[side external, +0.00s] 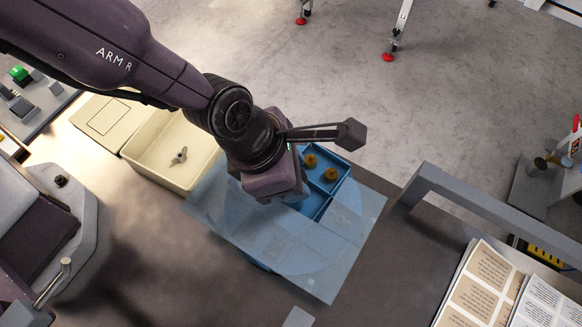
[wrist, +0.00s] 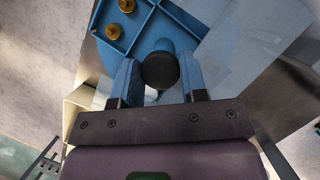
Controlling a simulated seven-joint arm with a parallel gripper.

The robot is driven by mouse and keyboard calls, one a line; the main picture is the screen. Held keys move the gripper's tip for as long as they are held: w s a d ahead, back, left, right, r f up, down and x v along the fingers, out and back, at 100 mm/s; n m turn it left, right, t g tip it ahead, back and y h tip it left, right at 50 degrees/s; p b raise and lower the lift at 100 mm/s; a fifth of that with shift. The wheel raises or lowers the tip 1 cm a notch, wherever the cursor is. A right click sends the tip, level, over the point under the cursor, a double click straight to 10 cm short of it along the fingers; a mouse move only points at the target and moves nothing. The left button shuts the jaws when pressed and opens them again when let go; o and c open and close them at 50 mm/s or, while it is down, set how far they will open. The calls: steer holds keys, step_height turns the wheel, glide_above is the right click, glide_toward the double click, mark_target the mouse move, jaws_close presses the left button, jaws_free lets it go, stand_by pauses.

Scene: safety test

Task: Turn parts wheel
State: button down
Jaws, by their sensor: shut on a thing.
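The blue parts wheel (side external: 316,205) is divided into compartments. Two brass-coloured parts (side external: 311,160) sit in its exposed sector, and they also show in the wrist view (wrist: 120,18). A translucent pale blue cover (side external: 340,245) lies over most of the wheel. In the wrist view, my gripper (wrist: 160,75) has its blue fingers on either side of a round post with a dark top (wrist: 161,71), shut on it. The post stands on the wheel (wrist: 165,22). In the side view my wrist hides the fingers and post.
A cream bin (side external: 135,152) with a small grey part (side external: 180,155) stands left of the wheel. A grey raised bar (side external: 500,212) and printed sheets (side external: 480,285) are at the right. A grey machine with a lever (side external: 55,280) is at lower left.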

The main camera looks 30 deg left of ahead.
stand_by(0.5)
steer(key=c, duration=0.7)
jaws_free()
steer(key=shift+r, duration=0.15)
steer(key=v, duration=1.2)
steer(key=shift+s+a+r, duration=0.1)
steer(key=shift+a+r, duration=0.1)
steer(key=shift+r, duration=0.1)
